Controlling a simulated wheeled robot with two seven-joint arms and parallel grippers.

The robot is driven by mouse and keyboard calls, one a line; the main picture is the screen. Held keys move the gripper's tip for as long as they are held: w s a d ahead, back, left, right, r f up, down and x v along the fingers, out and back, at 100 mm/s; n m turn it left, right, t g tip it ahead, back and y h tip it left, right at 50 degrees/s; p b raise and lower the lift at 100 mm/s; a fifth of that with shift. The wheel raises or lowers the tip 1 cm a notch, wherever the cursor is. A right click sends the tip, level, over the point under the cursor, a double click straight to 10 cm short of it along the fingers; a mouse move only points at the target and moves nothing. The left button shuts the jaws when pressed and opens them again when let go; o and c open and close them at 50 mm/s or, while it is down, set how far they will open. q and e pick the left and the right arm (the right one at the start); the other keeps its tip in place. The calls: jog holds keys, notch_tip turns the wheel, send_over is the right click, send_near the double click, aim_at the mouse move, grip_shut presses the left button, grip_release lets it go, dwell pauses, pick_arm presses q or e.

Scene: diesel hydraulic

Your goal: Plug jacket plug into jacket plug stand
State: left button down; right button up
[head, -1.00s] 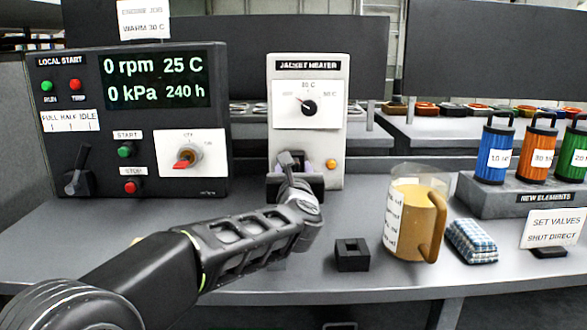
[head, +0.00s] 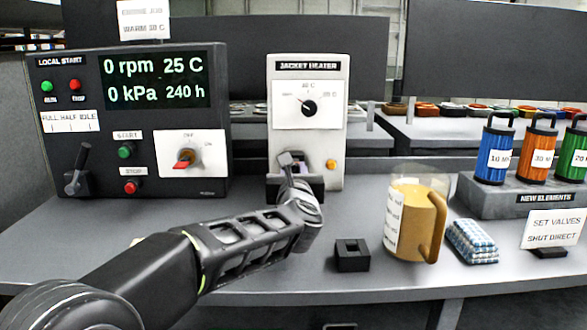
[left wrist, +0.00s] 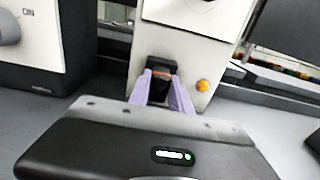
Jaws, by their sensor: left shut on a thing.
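My left gripper (left wrist: 160,92) reaches the lower front of the white jacket heater box (head: 329,134). Its two pale purple-grey fingers are shut on a dark plug (left wrist: 158,86) with a brownish band, seen between them in the left wrist view. The plug is at the dark recess low on the box; I cannot tell how deep it sits. In the head view my left gripper (head: 289,166) and wrist hide most of the plug. A small black block with a square hole (head: 351,256), seemingly the plug stand, sits on the bench to the right, its hole empty. My right gripper is not in view.
A tan jug (head: 424,225) and a folded checked cloth (head: 471,242) stand right of the black block. The dark control panel (head: 120,120) is at left. A rack of coloured elements (head: 530,195) is at right. Bench space before the block is clear.

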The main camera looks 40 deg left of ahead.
pick_arm(q)
jog(key=shift+d+f, duration=0.1)
jog(key=shift+s+d, duration=0.1)
jog(key=shift+s, duration=0.1)
jog(key=shift+b+v, duration=0.75)
jog(key=shift+v, duration=0.75)
jog(key=shift+s+d, duration=0.1)
jog(key=shift+s, duration=0.05)
jog(key=shift+s+d, duration=0.15)
jog(key=shift+b+v, duration=0.45)
jog(key=shift+v, duration=1.2)
